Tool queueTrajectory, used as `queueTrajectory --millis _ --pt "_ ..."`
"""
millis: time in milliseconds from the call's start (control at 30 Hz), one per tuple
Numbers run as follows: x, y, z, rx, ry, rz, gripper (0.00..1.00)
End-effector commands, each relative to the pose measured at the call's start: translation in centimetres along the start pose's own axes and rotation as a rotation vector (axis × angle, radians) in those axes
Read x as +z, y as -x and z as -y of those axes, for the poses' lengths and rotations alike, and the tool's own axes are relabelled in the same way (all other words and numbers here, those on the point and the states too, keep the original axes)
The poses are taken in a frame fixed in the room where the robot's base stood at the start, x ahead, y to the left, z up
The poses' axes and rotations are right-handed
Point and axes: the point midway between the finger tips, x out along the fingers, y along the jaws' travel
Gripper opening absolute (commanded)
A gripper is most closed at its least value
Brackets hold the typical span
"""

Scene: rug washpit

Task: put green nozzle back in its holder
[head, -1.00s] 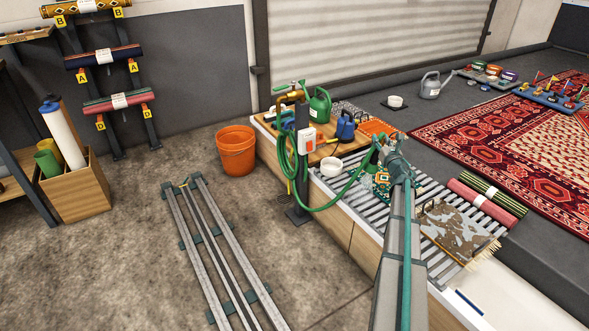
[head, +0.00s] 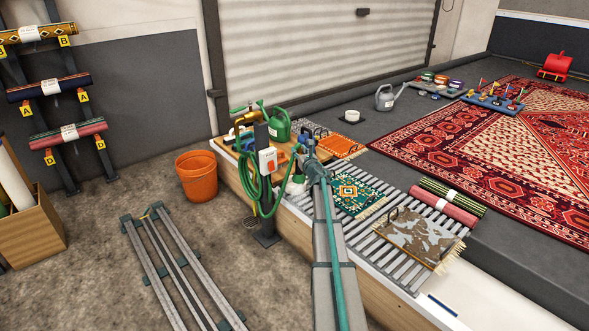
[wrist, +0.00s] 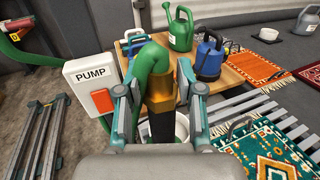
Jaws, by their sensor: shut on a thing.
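My gripper (wrist: 160,88) is shut on the green nozzle: its brass collar (wrist: 159,92) and dark lower part lie between the fingers, and the green hose (wrist: 153,58) arches over the top. In the head view my gripper (head: 311,160) is just right of the dark post (head: 264,205), above the left end of the slatted grate (head: 390,238). The green hose (head: 247,180) hangs in loops on the post. The post carries a white PUMP box with an orange switch (wrist: 95,88) and a brass tap (head: 247,118). I cannot make out the nozzle's holder.
A white bowl (wrist: 180,128) is below the nozzle, partly hidden. A wooden board (wrist: 238,68) behind holds a green watering can (wrist: 180,30) and blue containers. A teal rug (head: 352,193) and a brown-white rug (head: 420,236) lie on the grate. An orange bucket (head: 197,178) stands left.

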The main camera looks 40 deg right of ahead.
Motion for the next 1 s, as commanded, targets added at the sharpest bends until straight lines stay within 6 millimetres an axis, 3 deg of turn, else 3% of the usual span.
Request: queueTrajectory --millis 33,100,300,667,833,1000 --pt "-0.9 -1.8 0.4 0.001 -0.001 0.001 0.02" --pt "-1.6 -3.4 0.6 0.001 0.000 0.001 0.02" --pt "-4.5 -6.4 1.1 0.001 -0.001 -0.001 0.02" --pt "-6.3 -8.0 1.4 0.001 0.000 0.001 0.02" --pt "-8.3 -9.5 1.7 0.001 0.000 0.001 0.02" --pt "-10.7 -9.2 1.6 0.002 -0.001 0.001 0.02"
